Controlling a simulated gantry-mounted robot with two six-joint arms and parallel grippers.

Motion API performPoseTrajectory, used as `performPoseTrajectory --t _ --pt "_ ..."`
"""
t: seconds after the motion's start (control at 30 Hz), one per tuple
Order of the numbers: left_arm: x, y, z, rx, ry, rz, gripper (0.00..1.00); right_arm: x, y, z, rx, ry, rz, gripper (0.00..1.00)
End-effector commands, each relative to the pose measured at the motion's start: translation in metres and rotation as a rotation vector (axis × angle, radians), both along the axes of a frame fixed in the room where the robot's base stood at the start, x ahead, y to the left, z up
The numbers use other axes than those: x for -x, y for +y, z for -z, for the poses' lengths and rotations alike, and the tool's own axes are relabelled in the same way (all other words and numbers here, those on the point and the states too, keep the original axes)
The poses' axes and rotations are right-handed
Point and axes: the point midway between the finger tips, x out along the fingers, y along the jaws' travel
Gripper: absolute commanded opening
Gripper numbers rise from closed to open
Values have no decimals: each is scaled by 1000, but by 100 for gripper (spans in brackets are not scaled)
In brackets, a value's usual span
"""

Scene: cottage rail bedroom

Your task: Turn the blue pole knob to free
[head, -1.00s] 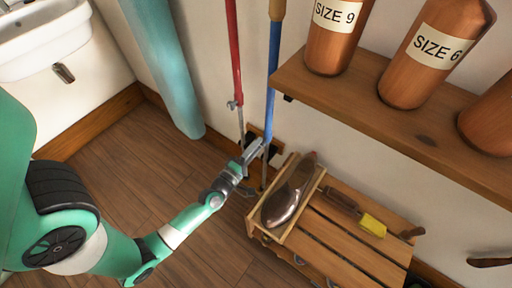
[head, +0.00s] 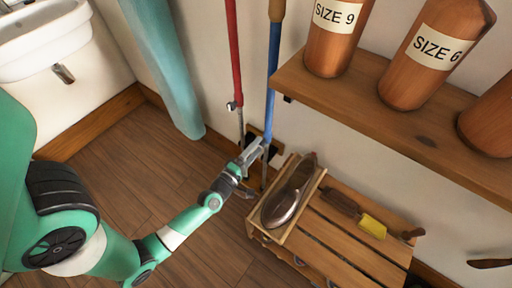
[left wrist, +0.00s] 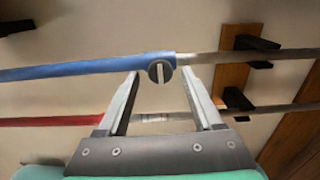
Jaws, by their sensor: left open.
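The blue pole (head: 272,85) stands upright against the wall in the head view, just left of the shelf. In the left wrist view the blue pole (left wrist: 85,68) runs across the picture, and its round dark knob (left wrist: 161,71) with a pale ridge sits where the blue part meets the grey rod. The ridge lies roughly crosswise to the pole. My left gripper (head: 255,168) is open at the pole's lower part. In the left wrist view the left gripper's fingertips (left wrist: 161,76) stand on either side of the knob, with visible gaps. The head view hides the knob.
A red pole (head: 234,60) stands just left of the blue one. A wooden rack (head: 340,240) with a metal shoe (head: 292,192) and brushes is close on the right. Open floor (head: 130,150) lies to the left.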

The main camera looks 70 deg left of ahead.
Motion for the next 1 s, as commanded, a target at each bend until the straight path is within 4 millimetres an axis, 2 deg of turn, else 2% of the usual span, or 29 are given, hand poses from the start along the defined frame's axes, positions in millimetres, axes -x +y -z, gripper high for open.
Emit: performPoseTrajectory --t 0.27,0.4,0.5,0.67,1.0 --pt "46 -32 1 1 5 3 67 0 0 -1 0 0 0 50" --pt "72 -50 0 2 5 4 67 0 0 -5 0 0 0 50" --pt "84 -59 -1 1 4 4 67 0 0 -11 0 0 0 50" --pt "93 -63 0 1 1 1 67 0 0 -13 0 0 0 50" --pt "93 -63 0 1 1 0 67 0 0 -12 0 0 0 50"
